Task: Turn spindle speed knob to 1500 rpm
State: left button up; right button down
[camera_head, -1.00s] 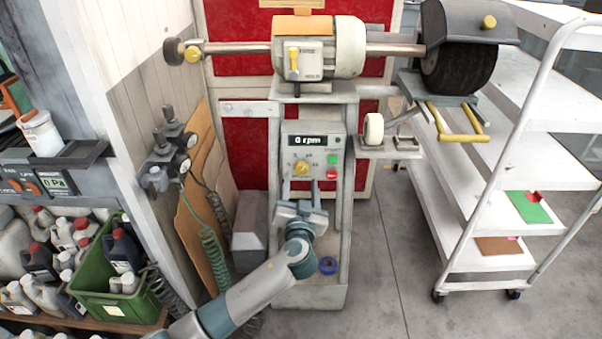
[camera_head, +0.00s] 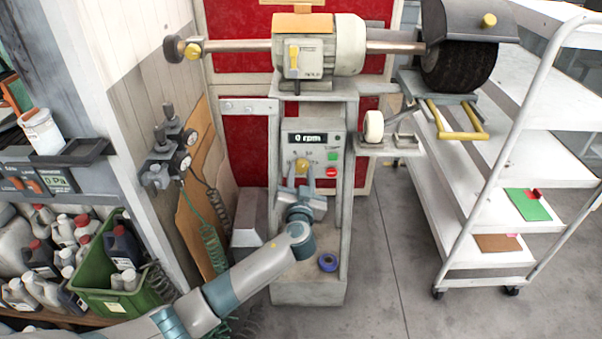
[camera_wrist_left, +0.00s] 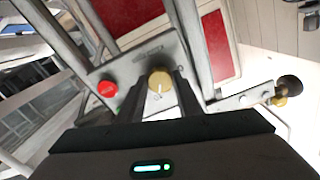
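The yellow spindle speed knob (camera_head: 302,163) is on the grey control panel (camera_head: 323,140) of the buffing machine. The display (camera_head: 306,138) above it reads 0 rpm. In the left wrist view the knob (camera_wrist_left: 160,80) has a pale pointer line. My left gripper (camera_head: 301,175) is in front of the panel, just below the knob. In the left wrist view its fingers (camera_wrist_left: 160,88) are apart, one on each side of the knob; a gap shows and I cannot tell whether they touch it. My right gripper is not in view.
A green button (camera_head: 333,157) and a red button (camera_head: 331,172) sit right of the knob. A blue tape roll (camera_head: 328,262) lies on the machine's base. Gauges with hoses (camera_head: 170,155) are on the left wall. A white shelf cart (camera_head: 520,190) stands at right.

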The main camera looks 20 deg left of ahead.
pick_arm(q)
jog(key=shift+f+m+b, duration=0.1)
jog(key=shift+m+b, duration=0.25)
jog(key=shift+m, duration=0.15)
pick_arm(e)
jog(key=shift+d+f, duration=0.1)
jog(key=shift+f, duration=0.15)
pick_arm(q)
jog(key=shift+m, duration=0.5)
jog(key=shift+m+b, duration=0.3)
jog(key=shift+m, duration=0.9)
jog(key=m, duration=0.1)
jog(key=m+p, duration=0.1)
jog(key=m, duration=0.1)
jog(key=shift+r+m, duration=0.25)
jog(key=shift+m, duration=0.05)
jog(key=shift+m+p, duration=0.85)
jog(key=shift+m, duration=1.15)
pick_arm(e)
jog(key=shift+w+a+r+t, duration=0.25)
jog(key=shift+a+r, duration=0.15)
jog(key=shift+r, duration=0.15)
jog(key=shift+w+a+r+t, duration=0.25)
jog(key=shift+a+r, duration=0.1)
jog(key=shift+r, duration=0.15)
pick_arm(q)
jog(key=shift+f, duration=0.1)
